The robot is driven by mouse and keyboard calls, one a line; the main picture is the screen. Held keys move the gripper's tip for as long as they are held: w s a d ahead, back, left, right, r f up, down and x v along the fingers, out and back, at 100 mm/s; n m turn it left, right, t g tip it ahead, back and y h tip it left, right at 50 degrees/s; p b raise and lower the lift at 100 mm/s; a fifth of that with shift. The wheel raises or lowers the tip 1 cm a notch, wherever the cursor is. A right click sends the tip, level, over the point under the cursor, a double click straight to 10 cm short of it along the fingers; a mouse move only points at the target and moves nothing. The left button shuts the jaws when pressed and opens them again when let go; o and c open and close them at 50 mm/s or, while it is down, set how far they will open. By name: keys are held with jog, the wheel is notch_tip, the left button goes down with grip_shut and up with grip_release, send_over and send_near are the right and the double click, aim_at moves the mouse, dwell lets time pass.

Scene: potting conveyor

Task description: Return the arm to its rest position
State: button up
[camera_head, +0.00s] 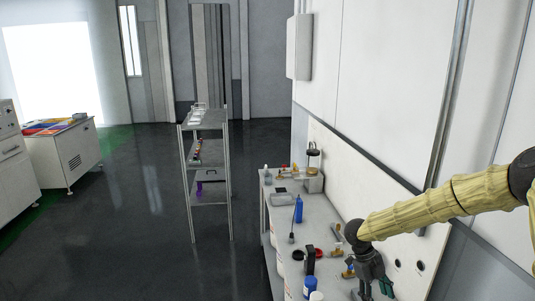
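My arm, in a pale yellow sleeve, reaches in from the right edge of the head view, over the right side of the workbench (284,222). My gripper (376,291) hangs at the arm's end and points down, low in the picture. It is dark, with a small green part beside it. Its fingertips are small and close to the lower edge, so I cannot tell whether it is open or shut, or whether it holds anything.
A blue bottle (298,210), a blue-lidded jar (310,284) and several small items stand on the bench. A white wall panel (350,160) rises behind it. A metal shelf rack (207,160) stands left of the bench. The dark floor (130,230) further left is clear.

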jog(key=s+a+f+n+t+h+b, duration=0.1)
jog(key=s+f+n+t+b, duration=0.1)
jog(key=s+f+n, duration=0.35)
jog(key=s+a+f+n+t+b, duration=0.25)
jog(key=f+n, duration=0.35)
jog(key=f, duration=0.4)
jog(key=s+a+f+n+t+h+b, duration=0.1)
jog(key=s+f+n+t+b, duration=0.1)
jog(key=s+f+n, duration=0.45)
jog(key=s+a+f+n+g+y+b, duration=0.1)
jog(key=s+a+f+n+y+b, duration=0.1)
jog(key=s, duration=0.7)
jog(key=s+a+f+n+g+y+b, duration=0.1)
jog(key=s+a+f+n+y, duration=0.1)
jog(key=s+f+n, duration=0.3)
jog(key=s+a+f+n+g+y+b, duration=0.1)
jog(key=s+n, duration=0.4)
jog(key=s, duration=0.8)
notch_tip(320, 180, down, 2)
jog(key=a+y+b, duration=0.1)
jog(key=a, duration=0.1)
jog(key=shift+a+f+n+b, duration=0.25)
jog(key=shift+a+n+b, duration=0.1)
jog(key=shift+n, duration=0.05)
